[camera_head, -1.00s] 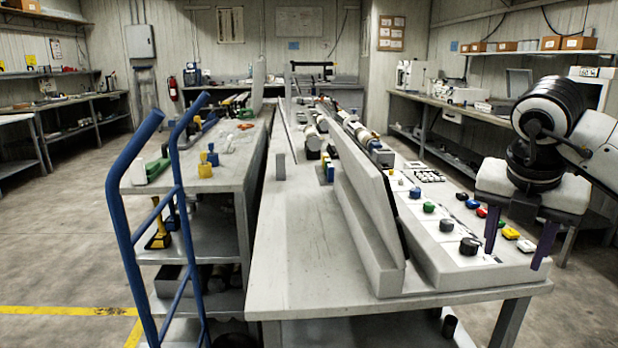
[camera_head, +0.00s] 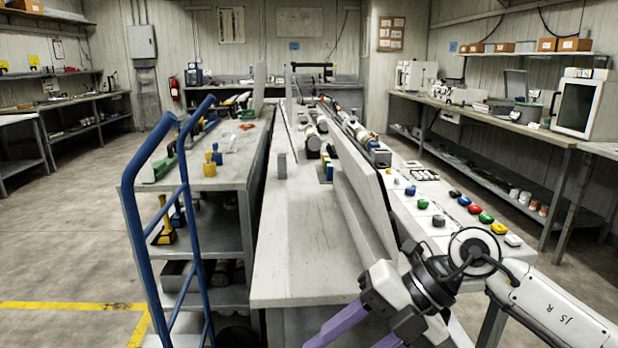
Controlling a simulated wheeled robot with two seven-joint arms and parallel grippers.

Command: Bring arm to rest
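My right arm comes in from the lower right. Its gripper (camera_head: 362,335) is low in the picture, in front of the near end of the central table (camera_head: 300,240). Its purple fingers point down and left and stand apart, with nothing visible between them; their tips are partly cut by the bottom edge. My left arm and gripper are not in view.
A grey panel (camera_head: 362,185) leans upright on the table, close to my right arm. A control panel with coloured buttons (camera_head: 464,201) lies right of it. A blue-framed cart (camera_head: 150,215) stands left. The floor (camera_head: 70,240) at far left is clear.

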